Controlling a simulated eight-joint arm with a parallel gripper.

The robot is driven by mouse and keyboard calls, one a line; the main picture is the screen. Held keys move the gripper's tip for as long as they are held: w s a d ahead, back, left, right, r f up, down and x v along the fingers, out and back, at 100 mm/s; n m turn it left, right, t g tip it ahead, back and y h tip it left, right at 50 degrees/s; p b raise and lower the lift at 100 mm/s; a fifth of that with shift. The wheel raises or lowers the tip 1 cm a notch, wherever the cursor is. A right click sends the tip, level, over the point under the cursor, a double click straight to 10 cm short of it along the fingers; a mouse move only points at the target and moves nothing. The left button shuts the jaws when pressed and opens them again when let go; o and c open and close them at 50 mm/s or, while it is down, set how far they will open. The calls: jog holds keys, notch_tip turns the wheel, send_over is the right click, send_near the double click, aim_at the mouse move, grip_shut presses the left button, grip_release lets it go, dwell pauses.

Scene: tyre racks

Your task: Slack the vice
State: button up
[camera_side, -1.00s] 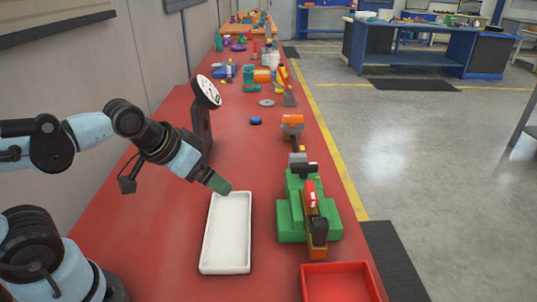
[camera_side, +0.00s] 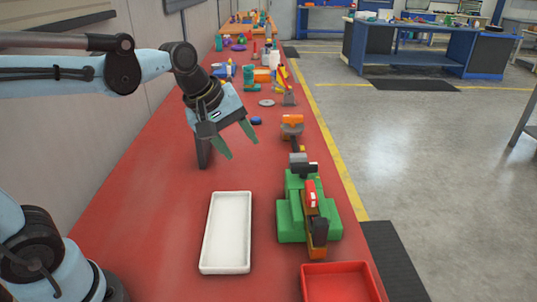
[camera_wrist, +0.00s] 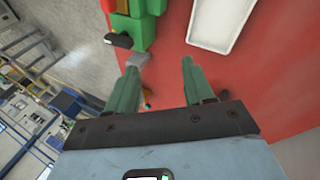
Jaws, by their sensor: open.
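A green vice (camera_side: 292,218) stands on the red bench, right of the white tray. A red, white and black item lies along its top, with an orange-brown part at the near end; I cannot tell what is clamped. A black bar (camera_side: 303,168) and a grey block (camera_side: 298,157) are at the vice's far end. In the wrist view the green vice (camera_wrist: 136,28) is at the top, with the black bar (camera_wrist: 118,40) and grey block (camera_wrist: 138,59) near my fingers. My gripper (camera_side: 241,147) is open and empty, raised above the bench, left of the vice's far end; its green fingers (camera_wrist: 158,68) are spread.
The white tray (camera_side: 206,240) lies left of the vice, and a red tray (camera_side: 306,290) is at the near edge. An orange-topped item (camera_side: 292,119) stands beyond the vice. Bench around the white tray is clear.

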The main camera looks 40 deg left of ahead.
aim_at(299, 165)
jog(key=w+d+n+g+h, duration=0.2)
jog(key=w+n, duration=0.9)
jog(key=n, duration=0.4)
jog(key=x, duration=1.1)
jog(key=shift+f, duration=0.4)
jog(key=shift+c, duration=0.3)
grip_shut()
jog(key=shift+s+d+n+t+y, duration=0.1)
jog(key=shift+n+y, duration=0.15)
jog(key=shift+n, duration=0.4)
jog(key=shift+w+d+n+t+y, duration=0.1)
jog(key=shift+n+y, duration=0.1)
jog(key=shift+n, duration=0.5)
jog(key=shift+s+d+n+t+y, duration=0.1)
jog(key=shift+n+y, duration=0.15)
jog(key=shift+n, duration=0.4)
